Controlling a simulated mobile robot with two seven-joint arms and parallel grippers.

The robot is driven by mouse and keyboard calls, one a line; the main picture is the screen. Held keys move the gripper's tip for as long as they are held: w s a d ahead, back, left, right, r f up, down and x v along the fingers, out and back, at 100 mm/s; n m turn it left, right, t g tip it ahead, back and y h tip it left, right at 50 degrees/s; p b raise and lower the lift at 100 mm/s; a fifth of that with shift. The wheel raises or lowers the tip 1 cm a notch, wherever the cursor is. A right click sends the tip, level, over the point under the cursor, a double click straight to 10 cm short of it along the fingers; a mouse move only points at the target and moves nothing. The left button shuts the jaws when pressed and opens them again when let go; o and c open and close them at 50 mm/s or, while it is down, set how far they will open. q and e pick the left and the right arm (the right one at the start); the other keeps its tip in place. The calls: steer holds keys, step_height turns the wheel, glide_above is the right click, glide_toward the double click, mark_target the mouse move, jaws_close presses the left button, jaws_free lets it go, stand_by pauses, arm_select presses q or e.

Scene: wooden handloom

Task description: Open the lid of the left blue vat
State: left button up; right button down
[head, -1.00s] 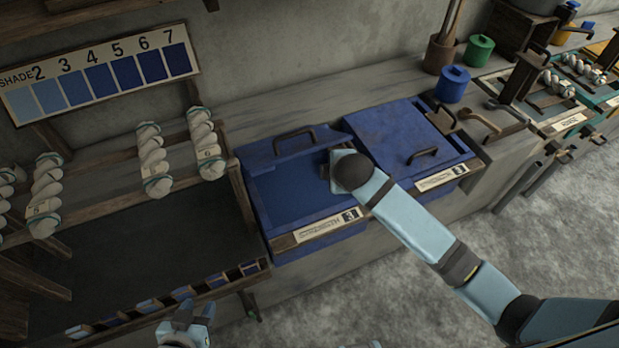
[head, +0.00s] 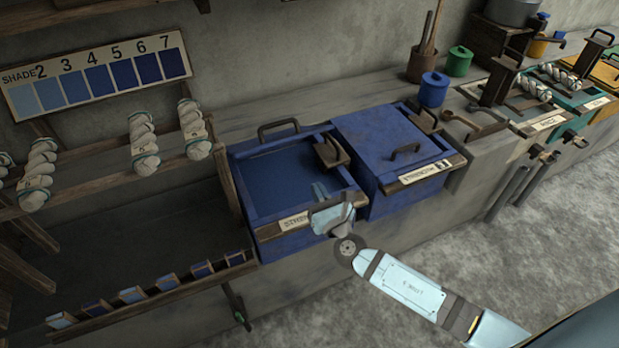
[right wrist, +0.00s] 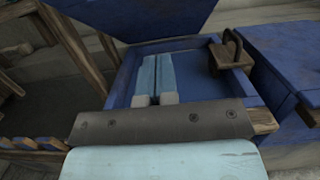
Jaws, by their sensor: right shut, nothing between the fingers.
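The left blue vat (head: 243,202) has its lid (head: 285,141) raised at the back, seen nearly edge-on with its dark handle (head: 278,127) on top. Its dark blue inside shows. In the right wrist view the lid (right wrist: 140,12) is a blue panel above the vat's far side. My right gripper (head: 320,188) is over the vat's front right part, its pale fingers pointing inward. In the right wrist view its fingers (right wrist: 156,76) lie side by side, shut and empty, apart from the lid. My left gripper is not in view.
The right blue vat (head: 385,150) stands close beside it with its lid down. A wooden bracket (head: 332,152) sits at the left vat's right edge. A rack with white yarn skeins (head: 143,140) stands at left. Blue and green pots (head: 434,90) stand behind. The floor at right is clear.

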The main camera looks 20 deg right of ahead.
steer(key=w+r+p, duration=0.2)
steer(key=w+r, duration=0.2)
steer(key=w, duration=0.7)
steer(key=shift+a+r, duration=0.2)
steer(key=shift+r, duration=0.15)
